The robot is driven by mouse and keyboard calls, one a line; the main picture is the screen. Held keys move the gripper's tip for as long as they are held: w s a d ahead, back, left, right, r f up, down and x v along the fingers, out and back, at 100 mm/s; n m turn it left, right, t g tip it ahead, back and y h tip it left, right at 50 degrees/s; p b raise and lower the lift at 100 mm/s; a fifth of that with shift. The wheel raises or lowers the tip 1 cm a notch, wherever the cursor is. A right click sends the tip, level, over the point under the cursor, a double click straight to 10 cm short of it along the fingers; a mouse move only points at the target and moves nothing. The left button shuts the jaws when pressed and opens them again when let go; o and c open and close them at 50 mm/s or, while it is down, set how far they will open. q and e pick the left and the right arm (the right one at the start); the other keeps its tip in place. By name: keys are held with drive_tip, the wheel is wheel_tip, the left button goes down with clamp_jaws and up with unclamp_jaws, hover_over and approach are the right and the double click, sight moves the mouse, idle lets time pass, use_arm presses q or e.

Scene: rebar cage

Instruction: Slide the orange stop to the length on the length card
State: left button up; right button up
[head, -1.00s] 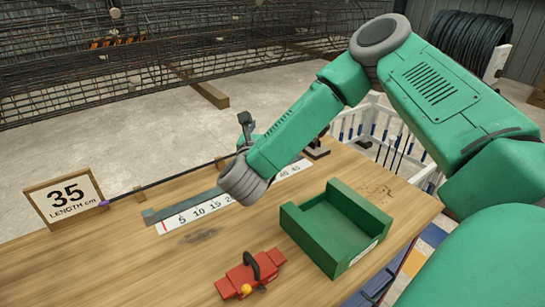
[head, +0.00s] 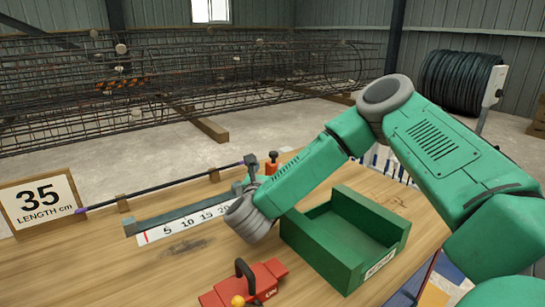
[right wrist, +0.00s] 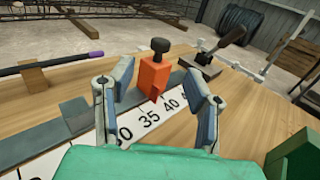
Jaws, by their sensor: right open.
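The orange stop (right wrist: 155,75) with a black knob stands upright on the grey rail behind the number scale (right wrist: 130,130). Its pointed lower tip is close to the 35 mark in the right wrist view. My right gripper (right wrist: 158,82) is open, one finger on each side of the stop, with a visible gap on both sides. In the head view the stop (head: 272,163) shows just behind my right forearm, which hides the higher numbers. The length card (head: 41,203) at the left reads 35 LENGTH cm. My left gripper is not in view.
A dark bar (head: 160,188) with a purple end lies on wooden blocks behind the rail. A black-handled lever (right wrist: 220,45) stands beyond the stop.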

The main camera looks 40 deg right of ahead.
sight(273, 156)
drive_tip(key=x, duration=0.9)
drive_tip(key=shift+w+d, duration=0.15)
drive_tip(key=shift+d, duration=0.15)
clamp_jaws()
drive_tip(key=shift+d, duration=0.1)
